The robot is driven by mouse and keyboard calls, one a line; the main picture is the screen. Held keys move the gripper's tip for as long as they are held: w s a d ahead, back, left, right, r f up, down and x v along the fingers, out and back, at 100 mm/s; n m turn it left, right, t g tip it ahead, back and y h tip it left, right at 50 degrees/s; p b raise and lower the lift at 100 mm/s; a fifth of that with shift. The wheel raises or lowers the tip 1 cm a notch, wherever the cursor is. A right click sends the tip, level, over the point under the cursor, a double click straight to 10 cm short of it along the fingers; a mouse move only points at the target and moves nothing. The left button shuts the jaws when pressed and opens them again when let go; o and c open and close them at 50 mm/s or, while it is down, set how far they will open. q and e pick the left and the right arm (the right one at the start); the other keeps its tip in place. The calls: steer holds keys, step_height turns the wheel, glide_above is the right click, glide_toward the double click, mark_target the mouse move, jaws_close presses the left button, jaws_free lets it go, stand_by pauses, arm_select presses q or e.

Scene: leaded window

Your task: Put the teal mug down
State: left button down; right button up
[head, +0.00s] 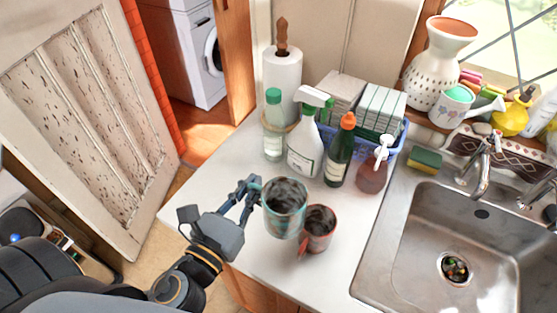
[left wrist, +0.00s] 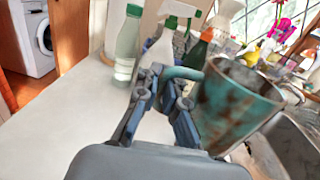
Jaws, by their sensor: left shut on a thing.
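The teal mug (head: 284,212), worn and stained brown, is upright or nearly so over the white counter, near its front edge. My left gripper (head: 252,190) is at its left side, shut on its handle. In the left wrist view the teal mug (left wrist: 232,108) is right of my left gripper (left wrist: 170,90), and its handle reaches between the fingers. I cannot tell whether the mug's base touches the counter. My right gripper is not in view.
A red mug (head: 319,232) stands close to the teal mug's right. Behind are a white spray bottle (head: 306,140), a green bottle (head: 340,155) and a soap dispenser (head: 374,168). The steel sink (head: 400,235) is at right. The counter's left part (head: 232,160) is clear.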

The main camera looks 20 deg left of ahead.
arm_select(q)
steer(key=w+a+f+b, duration=0.1)
steer(key=w+f, duration=0.2)
steer(key=w, duration=0.1)
steer(key=w+f, duration=0.3)
steer(key=w, duration=0.1)
steer(key=w+a+f+b, duration=0.1)
steer(key=w+f, duration=0.2)
steer(key=w, duration=0.1)
steer(key=shift+w+a+f+b, duration=0.2)
steer(key=shift+w+a+b, duration=0.1)
steer(key=shift+a, duration=0.05)
steer(key=f, duration=0.1)
steer(key=f+b, duration=0.1)
steer(key=shift+w+f, duration=0.2)
steer(key=shift+f, duration=0.5)
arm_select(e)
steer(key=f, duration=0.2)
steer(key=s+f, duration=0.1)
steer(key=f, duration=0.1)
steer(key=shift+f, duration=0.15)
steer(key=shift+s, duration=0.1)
